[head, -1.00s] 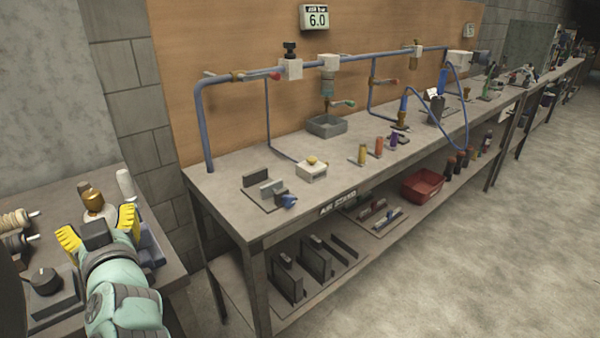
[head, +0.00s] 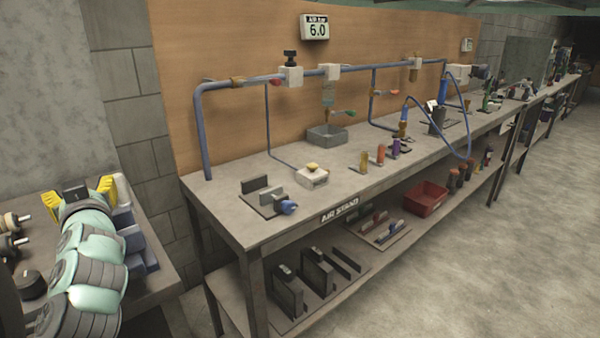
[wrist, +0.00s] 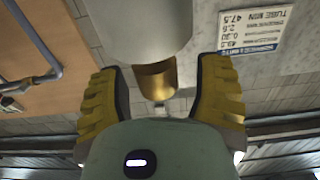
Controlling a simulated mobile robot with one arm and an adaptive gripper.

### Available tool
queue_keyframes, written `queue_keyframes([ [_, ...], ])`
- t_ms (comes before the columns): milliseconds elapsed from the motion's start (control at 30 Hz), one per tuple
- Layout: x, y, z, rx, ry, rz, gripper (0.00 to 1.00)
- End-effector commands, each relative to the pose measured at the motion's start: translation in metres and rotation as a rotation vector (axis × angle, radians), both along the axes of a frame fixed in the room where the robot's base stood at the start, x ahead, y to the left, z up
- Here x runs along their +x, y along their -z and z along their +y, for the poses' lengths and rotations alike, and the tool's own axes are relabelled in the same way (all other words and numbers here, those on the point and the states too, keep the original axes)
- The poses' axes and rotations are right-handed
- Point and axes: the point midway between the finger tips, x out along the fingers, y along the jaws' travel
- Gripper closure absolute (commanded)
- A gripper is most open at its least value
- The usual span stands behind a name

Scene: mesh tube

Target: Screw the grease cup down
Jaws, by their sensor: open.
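A brass cylinder (wrist: 157,80), which looks like the grease cup, shows in the wrist view just below a large pale rounded body (wrist: 150,30). It lies between the two yellow fingers of my gripper (wrist: 158,92), with a visible gap on each side. My gripper is open, and no finger touches the brass part. In the head view my gripper (head: 77,192) is over the left bench with its yellow fingers spread. My arm hides the brass part there. Whether the cup's thread is engaged cannot be told.
The left bench holds a black knob (head: 31,285), small spools (head: 10,221) and a blue-grey block (head: 138,245) close beside my arm. A pale tube (head: 122,188) stands behind the gripper. The long bench (head: 225,215) with pipes is to the right, with open floor (head: 450,270) before it.

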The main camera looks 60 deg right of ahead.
Motion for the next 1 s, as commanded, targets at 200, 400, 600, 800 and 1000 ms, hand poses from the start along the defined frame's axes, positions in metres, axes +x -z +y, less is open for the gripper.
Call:
queue_keyframes([
  [200, 0.0101, -0.0012, -0.0057, -0.002, 0.005, -0.001, 0.35],
  [400, 0.0118, -0.0005, -0.0063, -0.002, 0.006, 0.0, 0.35],
  [600, 0.0118, -0.0003, -0.006, -0.002, 0.006, 0.0, 0.37],
  [800, 0.0118, -0.0003, -0.0056, -0.002, 0.005, 0.0, 0.57],
  [1000, 0.0119, -0.0003, -0.0053, -0.002, 0.004, 0.0, 0.78],
])
